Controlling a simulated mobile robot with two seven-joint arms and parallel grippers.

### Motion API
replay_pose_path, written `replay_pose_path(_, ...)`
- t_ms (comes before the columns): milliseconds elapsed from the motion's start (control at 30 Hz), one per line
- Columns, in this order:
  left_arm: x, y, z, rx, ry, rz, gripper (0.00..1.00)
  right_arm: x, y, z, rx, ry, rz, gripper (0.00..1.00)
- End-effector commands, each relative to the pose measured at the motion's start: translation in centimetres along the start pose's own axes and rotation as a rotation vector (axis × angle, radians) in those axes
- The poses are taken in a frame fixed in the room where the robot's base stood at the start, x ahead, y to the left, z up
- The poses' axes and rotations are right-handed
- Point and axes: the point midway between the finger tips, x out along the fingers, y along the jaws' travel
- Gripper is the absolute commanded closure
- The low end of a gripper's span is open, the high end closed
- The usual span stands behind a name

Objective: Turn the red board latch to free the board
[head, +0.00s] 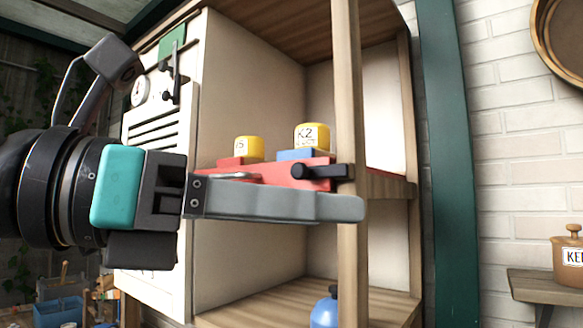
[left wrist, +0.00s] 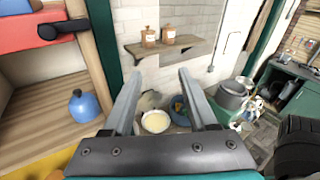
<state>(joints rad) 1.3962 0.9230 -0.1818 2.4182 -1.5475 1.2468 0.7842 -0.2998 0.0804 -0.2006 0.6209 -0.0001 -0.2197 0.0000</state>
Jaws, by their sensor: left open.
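The red board (head: 275,172) sits at mid height in the wooden shelf, its front edge facing me. A black latch (head: 322,171) with a round knob lies roughly level across the board's end and the wooden post. The latch also shows at the top left of the left wrist view (left wrist: 66,28), on the board (left wrist: 18,32). My left gripper (head: 350,208) is open, its fingers seen edge-on just below the latch and in front of the post. In the left wrist view the space between its fingertips (left wrist: 159,76) is empty, with the latch off to the left. My right gripper is out of view.
Yellow jars (head: 312,136) stand on coloured blocks on the board. A blue bottle (head: 325,312) stands on the lower shelf. The wooden post (head: 349,90) is close to my fingers. A wall shelf (left wrist: 166,48) holds two jars at the right.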

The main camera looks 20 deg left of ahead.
Motion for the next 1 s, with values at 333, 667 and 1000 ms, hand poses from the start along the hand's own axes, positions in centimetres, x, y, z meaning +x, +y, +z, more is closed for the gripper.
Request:
replay_pose_path(333,-7.9,6.0,4.6,0.073,-0.107,0.528,0.42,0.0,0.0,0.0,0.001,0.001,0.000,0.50)
replay_pose_path(667,-5.3,8.2,5.3,0.068,-0.110,0.555,0.42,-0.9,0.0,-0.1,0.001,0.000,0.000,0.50)
replay_pose_path(1000,0.9,12.0,6.3,0.067,-0.109,0.553,0.42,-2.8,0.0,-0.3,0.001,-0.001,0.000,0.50)
